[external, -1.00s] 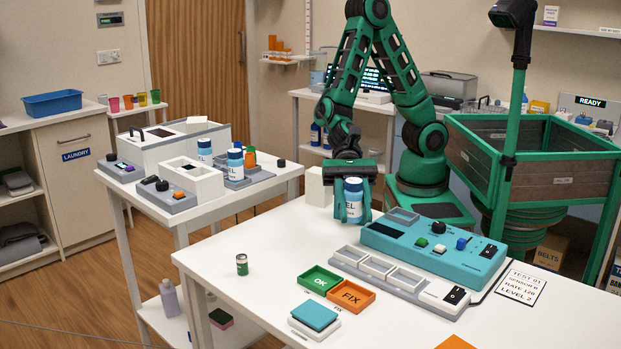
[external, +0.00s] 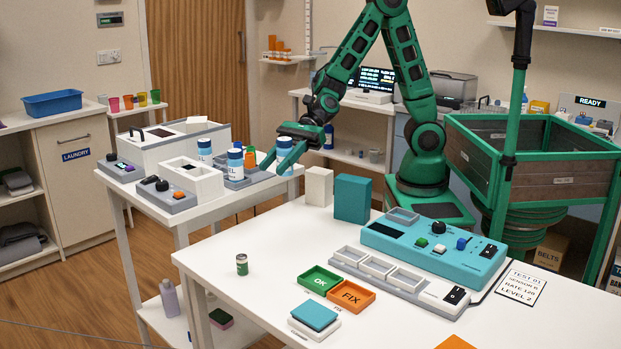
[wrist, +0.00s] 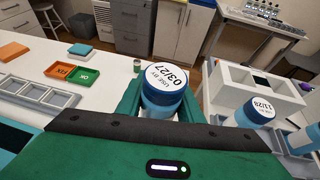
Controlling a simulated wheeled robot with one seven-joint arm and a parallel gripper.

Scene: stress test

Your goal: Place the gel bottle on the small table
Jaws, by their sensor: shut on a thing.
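My gripper (external: 288,150) is shut on the gel bottle (external: 284,148), a blue-capped bottle held upright near the right edge of the small table. The fingers hide part of its label. In the wrist view the bottle's white lid disc reading 03/27 (wrist: 163,77) shows between my green fingers (wrist: 160,100). The small white table (external: 215,198) stands at the left and carries devices and similar bottles. Whether the held bottle touches its top cannot be told.
Another blue-capped bottle (external: 235,162) stands on the small table in a grey tray, beside a white box device (external: 192,180). The large white worktable (external: 230,285) holds a teal box (external: 352,198), a white box (external: 319,187) and a teal control panel (external: 435,247).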

